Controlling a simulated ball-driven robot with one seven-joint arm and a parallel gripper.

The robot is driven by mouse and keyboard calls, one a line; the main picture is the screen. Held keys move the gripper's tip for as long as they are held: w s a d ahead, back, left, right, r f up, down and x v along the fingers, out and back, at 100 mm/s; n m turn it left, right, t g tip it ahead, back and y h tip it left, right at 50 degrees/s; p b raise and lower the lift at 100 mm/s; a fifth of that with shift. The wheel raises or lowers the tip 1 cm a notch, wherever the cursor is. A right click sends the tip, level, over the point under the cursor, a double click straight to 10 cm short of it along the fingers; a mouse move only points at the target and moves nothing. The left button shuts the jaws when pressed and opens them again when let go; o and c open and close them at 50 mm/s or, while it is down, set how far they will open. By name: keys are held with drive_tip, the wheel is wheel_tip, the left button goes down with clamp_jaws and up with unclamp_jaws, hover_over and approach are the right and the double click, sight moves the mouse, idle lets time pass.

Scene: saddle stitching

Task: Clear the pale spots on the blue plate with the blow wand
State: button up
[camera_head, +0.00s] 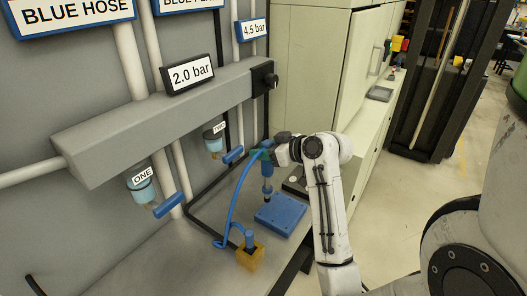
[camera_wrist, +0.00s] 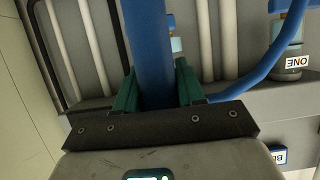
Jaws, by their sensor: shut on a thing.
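The blue plate (camera_head: 281,213) lies flat on the grey bench. Pale spots on it cannot be made out at this size. The blow wand (camera_head: 267,171) is blue with a dark lower end and hangs roughly upright, its tip near the plate's upper left edge. I cannot tell whether the tip touches. My gripper (camera_head: 268,153) is shut on the wand's upper part. In the wrist view the green fingers of my gripper (camera_wrist: 156,88) clasp the wand's blue shaft (camera_wrist: 148,40) from both sides. The plate is out of the wrist view.
A blue hose (camera_head: 233,198) loops from the wand down to the bench, beside a yellow block (camera_head: 250,257) with a blue fitting. Above hangs a grey manifold (camera_head: 150,122) with valves ONE and TWO and a 2.0 bar sign (camera_head: 188,74). A beige cabinet (camera_head: 310,65) stands behind.

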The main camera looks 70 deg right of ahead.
drive_tip(key=shift+r, duration=0.4)
wheel_tip(320, 180, up, 3)
drive_tip(key=p, duration=0.2)
drive_tip(key=shift+p, duration=0.4)
drive_tip(key=shift+f, duration=0.1)
